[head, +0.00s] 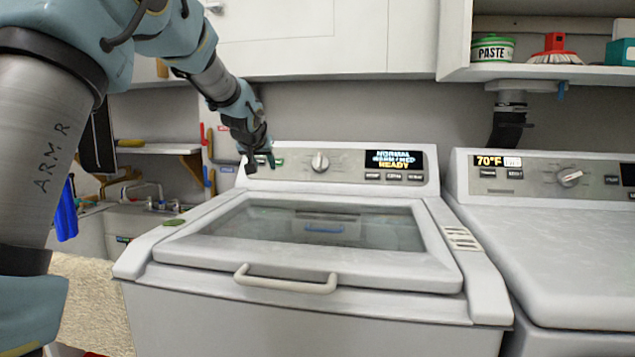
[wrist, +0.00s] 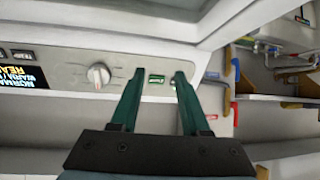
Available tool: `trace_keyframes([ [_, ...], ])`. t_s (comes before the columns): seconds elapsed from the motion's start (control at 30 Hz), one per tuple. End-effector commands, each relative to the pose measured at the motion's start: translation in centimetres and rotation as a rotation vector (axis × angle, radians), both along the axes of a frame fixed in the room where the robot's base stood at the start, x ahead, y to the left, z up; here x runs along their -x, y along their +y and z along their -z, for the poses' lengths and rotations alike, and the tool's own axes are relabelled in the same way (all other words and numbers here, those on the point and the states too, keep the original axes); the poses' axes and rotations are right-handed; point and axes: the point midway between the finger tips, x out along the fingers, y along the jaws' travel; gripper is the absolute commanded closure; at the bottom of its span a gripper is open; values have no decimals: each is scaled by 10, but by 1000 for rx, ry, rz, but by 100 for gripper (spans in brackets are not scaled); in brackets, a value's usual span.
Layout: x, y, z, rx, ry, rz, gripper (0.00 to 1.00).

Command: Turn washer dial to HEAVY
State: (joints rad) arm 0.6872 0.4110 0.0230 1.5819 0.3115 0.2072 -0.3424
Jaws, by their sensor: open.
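The washer dial (head: 320,161) is a round light knob on the grey control panel at the back of the washer (head: 290,290). In the wrist view the dial (wrist: 98,75) is upside down and left of my fingers. The washer display (head: 393,160) reads NORMAL, with smaller lines and READY below. My gripper (head: 260,162) is at the left end of the panel, left of the dial and apart from it. In the wrist view its two green fingers (wrist: 153,78) are spread and empty, with a small green button (wrist: 157,79) showing between the tips.
The washer's glass lid (head: 310,225) is closed, its handle (head: 286,279) in front. A dryer (head: 560,240) with its own dial stands to the right. A shelf above it holds a PASTE tin (head: 492,48) and a brush (head: 555,48). A sink is at left.

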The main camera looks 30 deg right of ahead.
Motion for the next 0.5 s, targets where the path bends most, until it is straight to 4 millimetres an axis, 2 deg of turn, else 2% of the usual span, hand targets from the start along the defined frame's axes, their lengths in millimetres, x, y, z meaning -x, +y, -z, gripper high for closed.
trace_keyframes([
  [0.03,3,-42,3,37,-47,47,54],
  [0.1,10,-83,-11,82,-97,93,54],
  [0.2,19,-120,-25,128,-143,136,54],
  [0.3,24,-138,-35,149,-165,157,54],
  [0.37,23,-142,-36,153,-169,160,54],
  [0.5,13,-150,-33,153,-167,159,54],
])
